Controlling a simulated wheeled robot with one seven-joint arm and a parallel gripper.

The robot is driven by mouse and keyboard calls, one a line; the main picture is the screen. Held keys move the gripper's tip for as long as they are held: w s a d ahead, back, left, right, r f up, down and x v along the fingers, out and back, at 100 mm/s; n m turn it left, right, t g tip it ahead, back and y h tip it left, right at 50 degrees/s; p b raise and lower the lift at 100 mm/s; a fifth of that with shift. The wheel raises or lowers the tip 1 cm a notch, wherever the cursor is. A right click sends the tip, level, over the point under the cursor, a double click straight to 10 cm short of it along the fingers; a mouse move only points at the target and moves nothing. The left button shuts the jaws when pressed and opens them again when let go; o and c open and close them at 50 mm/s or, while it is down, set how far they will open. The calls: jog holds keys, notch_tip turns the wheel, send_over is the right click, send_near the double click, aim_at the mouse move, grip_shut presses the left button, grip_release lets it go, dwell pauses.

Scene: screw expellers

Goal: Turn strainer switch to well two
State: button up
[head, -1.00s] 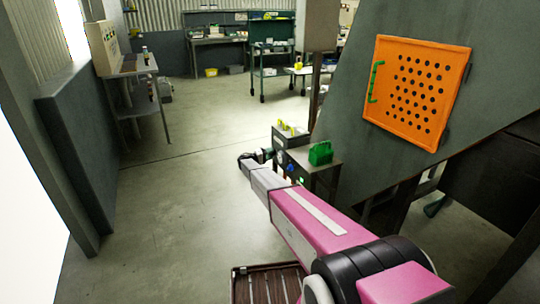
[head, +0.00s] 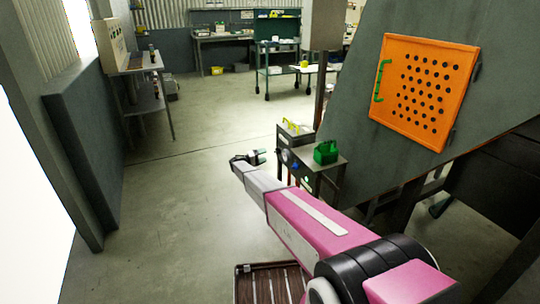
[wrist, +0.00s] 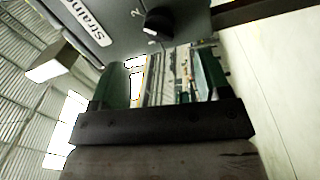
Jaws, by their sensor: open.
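In the wrist view the strainer switch (wrist: 160,22) is a black round knob on a dark grey panel. A "2" mark is beside it, and a white label (wrist: 84,20) reading "Strain..." is cut off by the top edge. My gripper (wrist: 163,72) is open and empty, with its two green fingers apart. The knob lies beyond the fingertips, not between them. In the head view my gripper (head: 257,158) hangs just left of the small dark control box (head: 291,141). The strainer switch's setting is hard to read.
A green carrier (head: 326,152) stands on the small metal stand beside the box. An orange perforated panel (head: 425,90) is on the big grey machine to the right. A slatted brown crate (head: 270,284) is on the floor below my arm. The floor to the left is clear.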

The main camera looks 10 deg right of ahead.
jog(key=shift+v, duration=1.45)
jog(key=s+d+r+g+y, duration=0.1)
jog(key=s+d+g+y, duration=0.4)
jog(key=s, duration=0.9)
jog(key=s+d+r+y, duration=0.1)
jog(key=s+d+y, duration=0.2)
jog(key=s+d, duration=0.85)
jog(key=s+a+r+y, duration=0.2)
jog(key=s+y, duration=0.1)
jog(key=s, duration=0.6)
jog(key=s+a+r+y, duration=0.2)
jog(key=s+y, duration=0.1)
jog(key=s, duration=0.7)
jog(key=s+a+r+m+y, duration=0.1)
jog(key=s+y, duration=0.3)
jog(key=s, duration=0.5)
jog(key=shift+s+a+r+g, duration=0.15)
jog(key=shift+a+r+g, duration=0.15)
jog(key=shift+a+r, duration=0.4)
